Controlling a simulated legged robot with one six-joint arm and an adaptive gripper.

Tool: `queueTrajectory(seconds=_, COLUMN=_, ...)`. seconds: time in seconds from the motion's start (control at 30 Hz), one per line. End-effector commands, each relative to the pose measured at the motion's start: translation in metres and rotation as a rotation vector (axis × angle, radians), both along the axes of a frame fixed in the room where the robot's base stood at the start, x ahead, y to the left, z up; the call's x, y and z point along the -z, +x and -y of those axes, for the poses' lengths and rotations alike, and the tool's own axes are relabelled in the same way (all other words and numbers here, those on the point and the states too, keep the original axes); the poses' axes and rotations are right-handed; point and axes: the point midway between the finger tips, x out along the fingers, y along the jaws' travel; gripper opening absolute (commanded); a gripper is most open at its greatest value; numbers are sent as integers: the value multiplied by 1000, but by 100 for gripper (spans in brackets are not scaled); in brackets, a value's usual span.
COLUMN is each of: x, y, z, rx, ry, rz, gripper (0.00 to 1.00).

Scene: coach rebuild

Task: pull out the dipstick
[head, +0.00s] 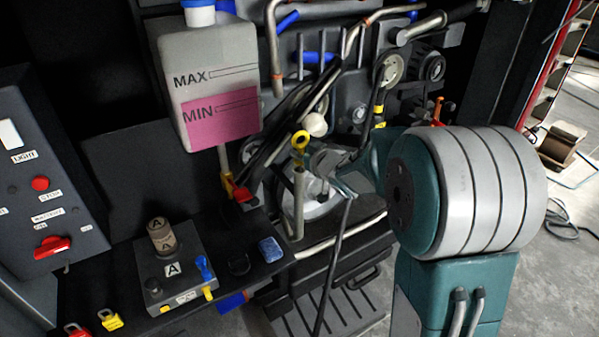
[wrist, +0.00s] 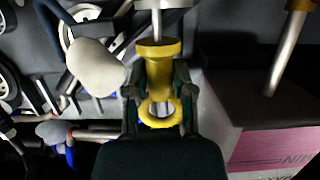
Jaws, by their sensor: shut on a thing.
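The dipstick (head: 300,141) has a yellow ring handle and stands above a beige upright tube (head: 298,205) in the head view. In the wrist view its yellow collar and ring (wrist: 158,62) sit between my fingers. A short length of bare metal rod shows between the collar and a pale part at the top edge. My gripper (head: 309,157) reaches in from the right and is shut on the handle; it also shows in the wrist view (wrist: 160,96). The rod's lower end is hidden.
A coolant tank (head: 210,75) with pink fluid and a blue cap stands close at the left of the dipstick. Hoses, pipes and pulleys (head: 390,69) crowd behind. A shelf (head: 215,285) with a small control box (head: 172,268) is at lower left.

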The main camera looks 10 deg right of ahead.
Motion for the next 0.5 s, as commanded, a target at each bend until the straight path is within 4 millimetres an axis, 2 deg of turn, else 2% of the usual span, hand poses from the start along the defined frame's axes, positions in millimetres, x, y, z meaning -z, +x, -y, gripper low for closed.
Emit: queueTrajectory(seconds=0.5, x=-33, y=0, z=0, rx=0, ry=-1, rz=3, gripper=0)
